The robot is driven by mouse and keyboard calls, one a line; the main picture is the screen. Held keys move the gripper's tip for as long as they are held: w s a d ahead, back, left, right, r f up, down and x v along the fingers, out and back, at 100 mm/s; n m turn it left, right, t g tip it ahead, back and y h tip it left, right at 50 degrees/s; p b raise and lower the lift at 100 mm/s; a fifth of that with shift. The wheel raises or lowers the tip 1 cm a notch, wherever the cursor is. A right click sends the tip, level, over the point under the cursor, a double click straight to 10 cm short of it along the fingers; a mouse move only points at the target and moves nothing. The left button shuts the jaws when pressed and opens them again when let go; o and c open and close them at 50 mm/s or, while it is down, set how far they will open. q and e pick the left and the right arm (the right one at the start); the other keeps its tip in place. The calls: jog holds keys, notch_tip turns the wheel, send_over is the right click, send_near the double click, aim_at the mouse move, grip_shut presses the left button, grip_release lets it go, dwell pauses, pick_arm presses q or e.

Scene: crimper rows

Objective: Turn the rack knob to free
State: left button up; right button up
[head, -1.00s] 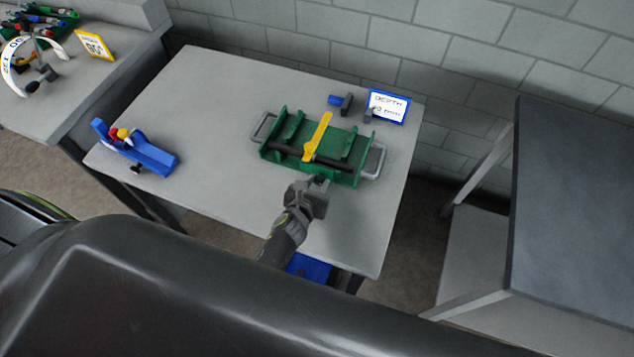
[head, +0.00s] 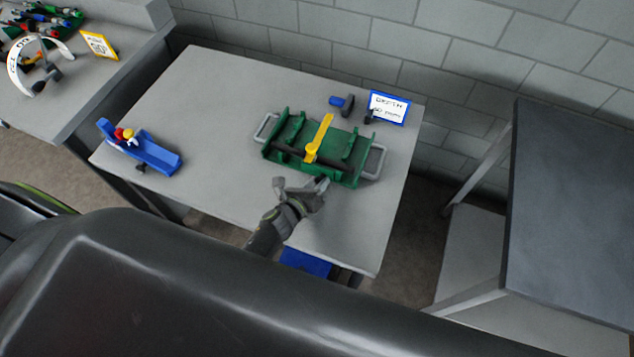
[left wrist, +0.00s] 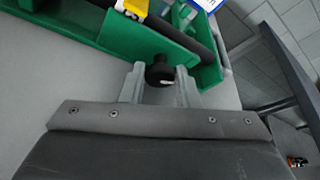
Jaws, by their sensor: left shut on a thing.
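The green rack (head: 275,149) stands on the grey table, with a dark bar across it and a yellow lever (head: 319,138) over the bar. The rack knob (left wrist: 160,72) is small, black and round with a pale mark, on the rack's near green wall in the left wrist view. My left gripper (head: 318,184) is at the rack's near side, its two fingers (left wrist: 162,84) on either side of the knob and shut on it. In the head view the gripper hides the knob. My right gripper is not in view.
A blue fixture (head: 150,156) with red and yellow parts lies at the table's left. A blue-and-black piece (head: 345,103) and a blue-framed DEPTH sign (head: 388,107) are behind the rack. A dark-topped table (head: 575,220) stands to the right. The table's middle left is clear.

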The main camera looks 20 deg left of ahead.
pick_arm(q)
jog(key=o, duration=0.9)
jog(key=shift+o, duration=0.2)
jog(key=shift+s+a+r, duration=0.1)
jog(key=shift+s+r, duration=0.05)
jog(key=shift+s, duration=0.1)
jog(key=p+v, duration=0.2)
jog(key=v, duration=0.6)
jog(key=shift+s+p, duration=0.2)
jog(key=shift+p, duration=0.1)
jog(key=v, duration=0.8)
jog(key=shift+s+a, duration=0.1)
jog(key=shift+s, duration=0.1)
